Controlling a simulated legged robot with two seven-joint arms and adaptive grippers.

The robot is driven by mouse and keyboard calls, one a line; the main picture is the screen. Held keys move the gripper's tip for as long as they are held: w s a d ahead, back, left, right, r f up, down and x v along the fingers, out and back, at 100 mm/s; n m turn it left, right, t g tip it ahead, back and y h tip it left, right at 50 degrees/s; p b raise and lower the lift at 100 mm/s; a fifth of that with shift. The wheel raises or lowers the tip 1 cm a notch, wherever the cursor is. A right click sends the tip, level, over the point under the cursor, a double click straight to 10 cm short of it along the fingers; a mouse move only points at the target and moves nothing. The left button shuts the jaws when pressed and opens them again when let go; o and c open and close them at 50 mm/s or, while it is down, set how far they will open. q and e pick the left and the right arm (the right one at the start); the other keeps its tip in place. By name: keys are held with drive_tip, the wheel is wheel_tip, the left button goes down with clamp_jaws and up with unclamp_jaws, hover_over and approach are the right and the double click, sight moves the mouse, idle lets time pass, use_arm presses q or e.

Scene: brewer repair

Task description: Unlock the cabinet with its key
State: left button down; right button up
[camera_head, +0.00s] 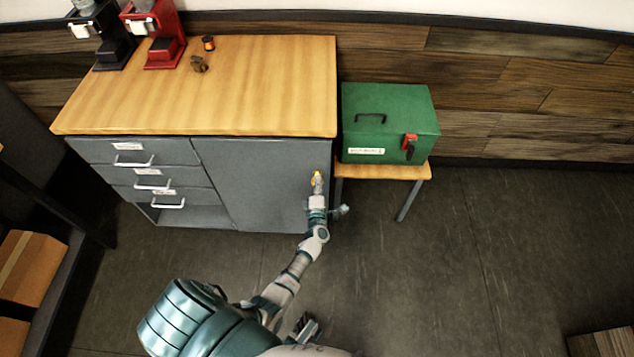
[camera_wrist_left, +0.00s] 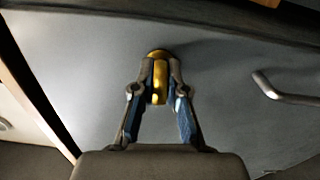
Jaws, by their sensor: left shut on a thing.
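The grey cabinet has a plain door (camera_head: 255,180) on its right half, which is closed. My left gripper (camera_head: 317,187) is at the right part of this door. In the left wrist view, my left gripper (camera_wrist_left: 160,90) is shut on a gold key (camera_wrist_left: 160,94), its blue-padded fingers on either side. The key's far end meets a round gold piece (camera_wrist_left: 157,54) at the door face, which looks like the lock. The fingers hide part of the key, so I cannot tell how deep it sits. The yellow key (camera_head: 316,175) shows small in the head view.
A grey bar handle (camera_wrist_left: 285,95) stands off the door, right of the key in the wrist view. Labelled drawers (camera_head: 150,180) are on the left half. A green box (camera_head: 390,120) sits on a small table (camera_head: 385,172). Grinders (camera_head: 155,40) stand on the wooden top.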

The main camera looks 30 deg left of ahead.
use_arm(q)
drive_tip(key=shift+d+f+m, duration=0.2)
drive_tip(key=shift+m, duration=0.5)
use_arm(e)
drive_tip(key=shift+x, duration=0.75)
use_arm(q)
drive_tip(key=c, duration=1.2)
unclamp_jaws()
drive_tip(key=shift+f, duration=0.1)
drive_tip(key=shift+w, duration=0.1)
use_arm(e)
drive_tip(key=shift+f, duration=0.1)
drive_tip(key=shift+w, duration=0.1)
use_arm(q)
drive_tip(key=shift+s+d, duration=0.1)
drive_tip(key=shift+s, duration=0.1)
drive_tip(key=v, duration=1.1)
drive_tip(key=shift+s, duration=0.25)
drive_tip(key=shift+d, duration=0.1)
